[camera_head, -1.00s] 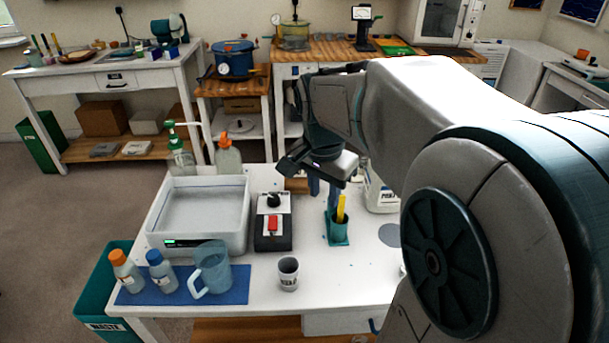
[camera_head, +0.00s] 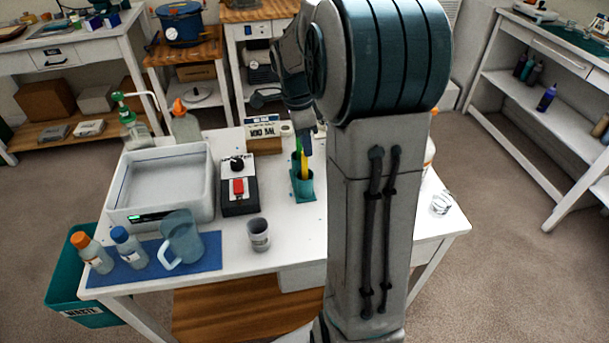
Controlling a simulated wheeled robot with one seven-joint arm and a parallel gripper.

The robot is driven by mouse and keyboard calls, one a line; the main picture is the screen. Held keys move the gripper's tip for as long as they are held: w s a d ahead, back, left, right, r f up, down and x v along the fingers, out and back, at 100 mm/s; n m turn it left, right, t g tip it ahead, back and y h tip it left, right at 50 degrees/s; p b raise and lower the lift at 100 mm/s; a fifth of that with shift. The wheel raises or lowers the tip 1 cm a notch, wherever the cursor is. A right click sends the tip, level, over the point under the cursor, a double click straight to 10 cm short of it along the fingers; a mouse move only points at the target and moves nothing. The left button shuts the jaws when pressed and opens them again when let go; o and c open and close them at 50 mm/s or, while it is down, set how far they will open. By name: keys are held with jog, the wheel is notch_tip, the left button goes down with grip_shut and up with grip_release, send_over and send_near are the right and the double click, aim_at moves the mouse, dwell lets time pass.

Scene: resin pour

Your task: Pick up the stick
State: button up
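A yellow stick (camera_head: 304,163) stands upright in a small teal holder (camera_head: 302,188) on the white table. A thin green piece shows beside its upper end. My gripper (camera_head: 307,138) is just above and beside the top of the stick, pointing down. My arm hides most of the gripper, and I cannot tell whether its fingers are open or whether they touch the stick.
A black control box (camera_head: 238,195) with a red switch and a white tub (camera_head: 160,213) stand left of the holder. A grey cup (camera_head: 258,236) and a blue jug (camera_head: 181,240) are nearer the front. A sign (camera_head: 265,131) stands behind the holder.

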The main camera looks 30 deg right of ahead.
aim_at(305, 159)
jog(key=shift+f, duration=2.95)
grip_shut()
